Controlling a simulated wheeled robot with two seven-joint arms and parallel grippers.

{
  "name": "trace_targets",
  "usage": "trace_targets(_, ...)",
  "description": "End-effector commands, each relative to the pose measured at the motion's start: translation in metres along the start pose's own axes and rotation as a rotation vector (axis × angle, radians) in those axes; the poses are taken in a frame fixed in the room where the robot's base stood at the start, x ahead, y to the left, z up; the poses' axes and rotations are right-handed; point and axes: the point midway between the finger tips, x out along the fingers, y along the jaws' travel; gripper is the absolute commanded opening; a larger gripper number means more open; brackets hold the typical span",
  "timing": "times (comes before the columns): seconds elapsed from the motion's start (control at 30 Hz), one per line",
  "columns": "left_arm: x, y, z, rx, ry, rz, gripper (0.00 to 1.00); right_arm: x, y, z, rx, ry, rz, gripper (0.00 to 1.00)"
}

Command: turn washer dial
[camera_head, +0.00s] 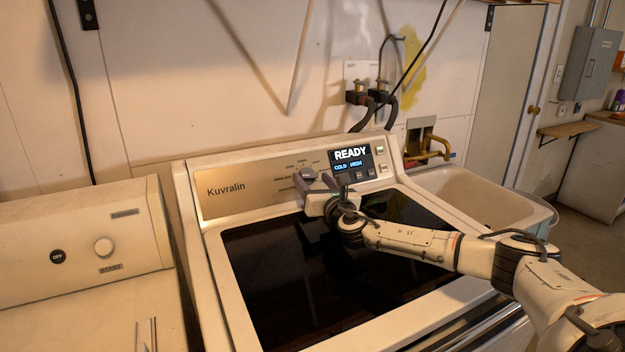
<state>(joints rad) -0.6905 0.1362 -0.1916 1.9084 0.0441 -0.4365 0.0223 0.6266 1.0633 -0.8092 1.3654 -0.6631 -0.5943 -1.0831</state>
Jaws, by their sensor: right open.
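The washer (213,214) is the middle machine, with a "Kuvralin" panel (240,190) and a dark glass lid. Its lit display (350,159) reads READY, COLD and HIGH. My right gripper (316,181) is open at the middle of the control panel, left of the display, its fingers toward the panel where printed dial markings (311,164) show. The gripper covers the dial, so I cannot tell whether the fingers touch it.
A sink (480,195) with a brass tap (432,150) is on the right. Hoses and valves (369,97) are on the wall behind.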

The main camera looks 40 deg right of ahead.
Motion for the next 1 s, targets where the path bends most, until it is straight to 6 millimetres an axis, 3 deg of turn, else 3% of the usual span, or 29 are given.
trace_targets(0.37,0.0017,-0.001,-0.0091,0.002,0.017,-0.001,0.0,0.005,0.0005,-0.0002,0.001,0.001,0.001,0.57)
trace_targets(0.63,0.0009,-0.0008,-0.0064,0.001,0.012,-0.001,0.0,0.0048,0.0004,-0.0001,0.001,0.001,0.001,0.16)
trace_targets(1.0,0.0,-0.0006,-0.0026,0.0,0.004,-0.001,0.0,0.0049,0.0023,-0.0001,0.069,0.001,-0.038,0.16)
